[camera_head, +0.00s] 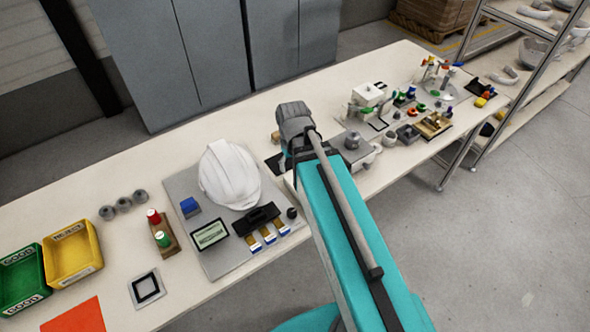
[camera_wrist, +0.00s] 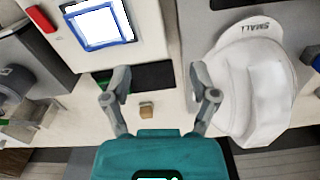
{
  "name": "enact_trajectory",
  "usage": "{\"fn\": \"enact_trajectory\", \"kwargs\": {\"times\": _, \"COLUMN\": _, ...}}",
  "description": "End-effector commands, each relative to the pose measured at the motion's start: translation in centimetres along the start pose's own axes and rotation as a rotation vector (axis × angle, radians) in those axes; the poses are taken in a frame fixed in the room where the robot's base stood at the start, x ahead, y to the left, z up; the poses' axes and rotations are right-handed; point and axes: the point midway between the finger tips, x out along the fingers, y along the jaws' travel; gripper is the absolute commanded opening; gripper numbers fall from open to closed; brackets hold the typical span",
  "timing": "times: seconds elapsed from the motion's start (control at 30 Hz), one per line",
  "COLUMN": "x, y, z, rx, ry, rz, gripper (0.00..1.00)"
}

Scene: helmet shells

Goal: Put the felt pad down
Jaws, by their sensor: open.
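My gripper (camera_wrist: 158,76) is open in the wrist view, with its two fingers spread apart and nothing held between them. A small tan block (camera_wrist: 147,110) lies on the pale bench top between the fingers; it may be the felt pad, but I cannot tell for sure. A dark mat with a green part (camera_wrist: 152,78) lies beyond it, between the fingertips.
The white helmet shell (camera_head: 229,175) stands on a grey board (camera_head: 205,253), close to my right finger in the wrist view (camera_wrist: 250,90). A device with a blue-framed screen (camera_wrist: 103,24) stands on the other side. Yellow (camera_head: 73,252) and green bins sit at far left.

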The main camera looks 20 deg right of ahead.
Motion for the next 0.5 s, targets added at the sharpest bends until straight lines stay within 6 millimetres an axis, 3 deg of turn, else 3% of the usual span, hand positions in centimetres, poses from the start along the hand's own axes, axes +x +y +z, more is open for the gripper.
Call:
{"fn": "enact_trajectory", "kwargs": {"times": 0.03, "x": 0.0, "y": -0.2, "z": 1.2, "rx": 0.047, "ry": 0.000, "rz": 0.000, "gripper": 0.76}}
{"fn": "enact_trajectory", "kwargs": {"times": 0.13, "x": 0.0, "y": -0.4, "z": 2.1, "rx": 0.122, "ry": 0.000, "rz": 0.000, "gripper": 0.76}}
{"fn": "enact_trajectory", "kwargs": {"times": 0.5, "x": 0.0, "y": -0.5, "z": 2.4, "rx": 0.171, "ry": 0.000, "rz": 0.000, "gripper": 0.76}}
